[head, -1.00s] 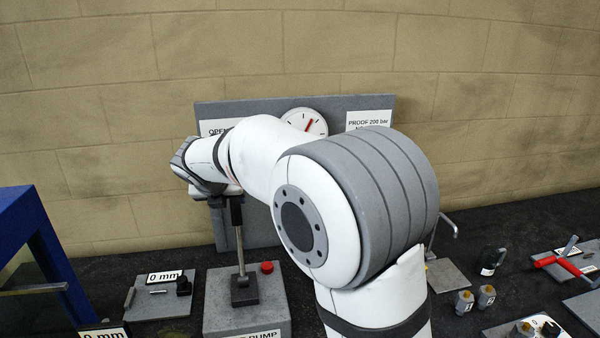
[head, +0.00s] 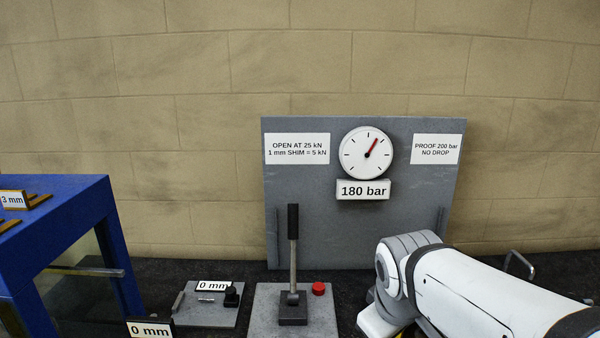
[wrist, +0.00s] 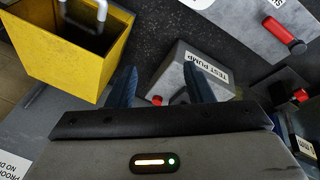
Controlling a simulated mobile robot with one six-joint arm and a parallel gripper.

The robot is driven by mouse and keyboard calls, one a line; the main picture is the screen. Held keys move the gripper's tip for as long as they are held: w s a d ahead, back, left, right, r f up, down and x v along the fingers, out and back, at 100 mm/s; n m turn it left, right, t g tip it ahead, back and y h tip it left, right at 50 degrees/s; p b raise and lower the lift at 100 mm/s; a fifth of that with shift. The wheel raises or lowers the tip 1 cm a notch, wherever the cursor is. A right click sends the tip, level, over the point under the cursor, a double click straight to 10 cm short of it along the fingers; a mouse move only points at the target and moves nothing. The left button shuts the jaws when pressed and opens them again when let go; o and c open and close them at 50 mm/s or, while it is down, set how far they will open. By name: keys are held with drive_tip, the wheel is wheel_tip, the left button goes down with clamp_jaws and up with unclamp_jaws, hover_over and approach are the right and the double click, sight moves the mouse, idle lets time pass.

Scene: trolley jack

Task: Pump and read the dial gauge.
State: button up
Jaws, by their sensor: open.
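The dial gauge (head: 366,153) is a round white face on the grey back panel. Its red needle points up and to the right, and the plate (head: 363,190) below reads "180 bar". The pump lever (head: 293,222) stands upright with a black grip on the grey test pump (head: 265,305). A red button (head: 318,288) is on the pump beside the lever. My gripper (wrist: 160,85) is open and empty in the wrist view, with the test pump (wrist: 180,62) beyond its fingers. In the head view my wrist is right of the pump, apart from the lever; the fingertips are hidden.
A blue frame (head: 60,190) stands at the left. A small plate (head: 205,312) with a "0 mm" tag lies between it and the pump. A yellow box (wrist: 60,55) and a red-handled part (wrist: 283,35) show in the wrist view. Signs (head: 297,149) flank the gauge.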

drive_tip(key=s+f+m, duration=0.4)
drive_tip(key=s+m, duration=0.2)
drive_tip(key=shift+s+d+g+y+b, duration=0.15)
drive_tip(key=shift+d+g+y+b, duration=0.15)
drive_tip(key=shift+y+b, duration=0.1)
drive_tip(key=shift+c, duration=0.2)
